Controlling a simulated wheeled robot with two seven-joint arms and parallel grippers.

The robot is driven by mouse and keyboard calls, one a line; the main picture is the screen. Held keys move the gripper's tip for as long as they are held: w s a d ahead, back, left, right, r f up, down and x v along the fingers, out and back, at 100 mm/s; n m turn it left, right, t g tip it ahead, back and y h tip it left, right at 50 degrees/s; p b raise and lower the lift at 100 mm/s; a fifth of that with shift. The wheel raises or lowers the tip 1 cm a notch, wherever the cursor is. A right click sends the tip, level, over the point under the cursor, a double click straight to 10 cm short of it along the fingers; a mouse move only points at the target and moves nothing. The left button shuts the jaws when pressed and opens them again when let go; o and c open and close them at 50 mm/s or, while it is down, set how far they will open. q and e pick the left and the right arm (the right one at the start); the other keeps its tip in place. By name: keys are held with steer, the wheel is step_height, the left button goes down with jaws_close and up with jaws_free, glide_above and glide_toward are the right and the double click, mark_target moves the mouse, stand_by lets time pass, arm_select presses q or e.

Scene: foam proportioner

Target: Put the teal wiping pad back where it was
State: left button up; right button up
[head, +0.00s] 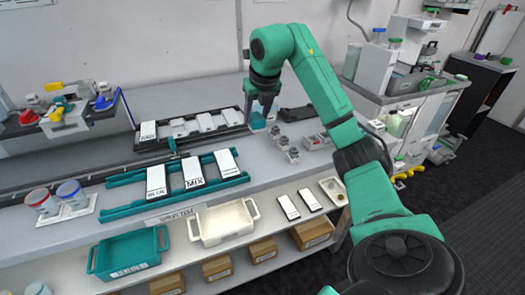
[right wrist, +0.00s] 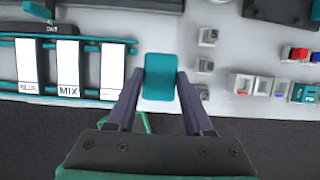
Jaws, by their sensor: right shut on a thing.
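The teal wiping pad (right wrist: 160,66) is between the fingers of my right gripper (right wrist: 160,84) in the right wrist view. In the head view my right gripper (head: 263,98) points down over the back part of the bench, and the pad (head: 257,121) shows below its fingers. The gripper is shut on the pad. The pad appears to be held above the bench top; the exact gap cannot be told. My left gripper is not in view.
A teal rack (head: 125,180) with labelled white cards stands left of the pad. Small grey blocks (head: 283,143) sit close to its right. A dark tray of white cards (head: 205,122) lies behind left. Teal (head: 128,252) and cream (head: 222,222) bins are on the lower shelf.

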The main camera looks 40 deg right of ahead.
steer(key=f, duration=1.2)
steer(key=shift+s+d, duration=0.25)
steer(key=shift+f, duration=0.2)
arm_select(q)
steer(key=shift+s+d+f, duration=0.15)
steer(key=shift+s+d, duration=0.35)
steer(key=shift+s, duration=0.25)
arm_select(e)
steer(key=shift+d, duration=0.1)
steer(key=shift+f, duration=0.1)
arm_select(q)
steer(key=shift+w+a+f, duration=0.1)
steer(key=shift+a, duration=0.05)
arm_select(e)
steer(key=o, duration=1.2)
